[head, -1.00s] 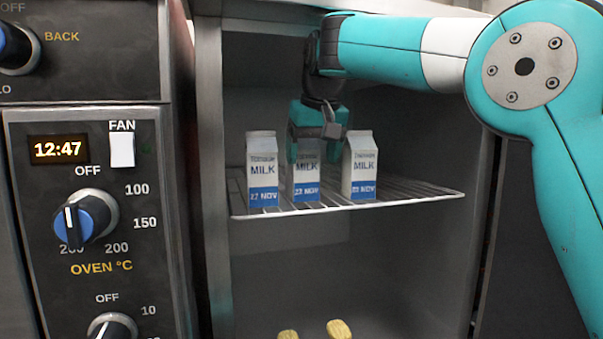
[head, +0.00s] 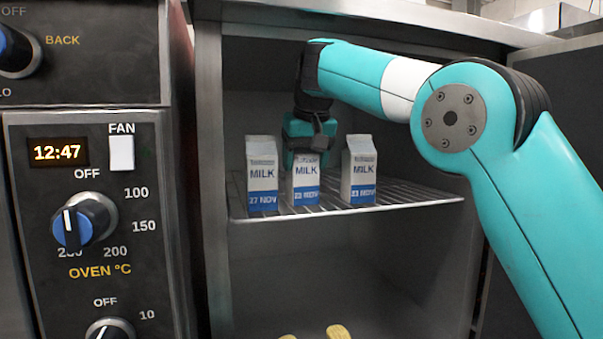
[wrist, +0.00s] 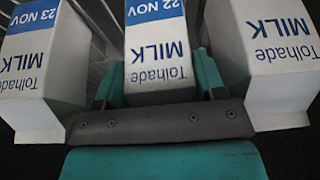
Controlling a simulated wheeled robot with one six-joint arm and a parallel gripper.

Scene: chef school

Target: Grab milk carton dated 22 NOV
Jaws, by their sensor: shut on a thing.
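Three white and blue milk cartons stand upright in a row on a wire shelf. My gripper (head: 306,158) is at the middle carton (head: 306,180), with a teal finger on each side of it. In the wrist view my gripper (wrist: 157,90) is shut on this carton (wrist: 157,55), whose upside-down label reads 22 NOV. The wrist view's left carton (wrist: 40,70) reads 23 NOV. The date of its right carton (wrist: 270,50) is out of view. In the head view the left carton (head: 262,175) seems to read 27 NOV; the right carton (head: 359,170) stands slightly apart.
The wire shelf (head: 410,196) is inside an open grey cabinet (head: 213,250) with side walls and a top. Yellow items (head: 338,331) lie below the shelf. An oven control panel (head: 140,255) with knobs stands at the left. The shelf's right part is clear.

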